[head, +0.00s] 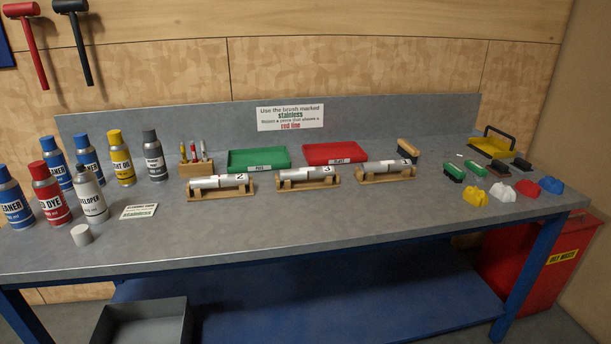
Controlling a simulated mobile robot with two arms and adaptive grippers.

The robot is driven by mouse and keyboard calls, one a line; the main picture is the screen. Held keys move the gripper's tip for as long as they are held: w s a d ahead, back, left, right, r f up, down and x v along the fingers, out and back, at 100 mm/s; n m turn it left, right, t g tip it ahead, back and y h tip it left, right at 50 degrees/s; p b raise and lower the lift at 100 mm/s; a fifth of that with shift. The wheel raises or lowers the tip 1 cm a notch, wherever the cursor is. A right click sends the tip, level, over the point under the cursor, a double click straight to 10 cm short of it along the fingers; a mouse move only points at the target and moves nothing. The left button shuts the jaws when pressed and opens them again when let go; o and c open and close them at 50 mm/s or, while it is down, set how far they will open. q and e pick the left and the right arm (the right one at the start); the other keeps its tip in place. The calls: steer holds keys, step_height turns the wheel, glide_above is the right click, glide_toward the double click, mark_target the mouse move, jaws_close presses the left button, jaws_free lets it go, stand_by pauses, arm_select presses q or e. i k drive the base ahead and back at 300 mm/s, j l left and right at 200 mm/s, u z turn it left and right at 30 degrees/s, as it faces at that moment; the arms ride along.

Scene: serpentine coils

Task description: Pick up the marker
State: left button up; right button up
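Several slim upright pens or markers stand in a small wooden holder (197,168) at the back left of the workbench. One has a light body (204,152) and stands at the right of the holder. Another has a reddish body (193,152) beside it, and a third, yellowish one (183,153) stands at the left. They are too small to tell which is the marker. Neither of my grippers is in view.
Spray cans (92,195) crowd the left, with a loose white cap (82,235) in front. Metal cylinders on wooden cradles (308,185), a green tray (259,160) and a red tray (338,153) stand right of the holder. The bench front is mostly clear.

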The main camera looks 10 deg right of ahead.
mark_target(193, 150)
steer(key=i+j, duration=0.65)
steer(key=i, duration=0.3)
steer(key=i+j, duration=0.35)
steer(key=i, duration=0.1)
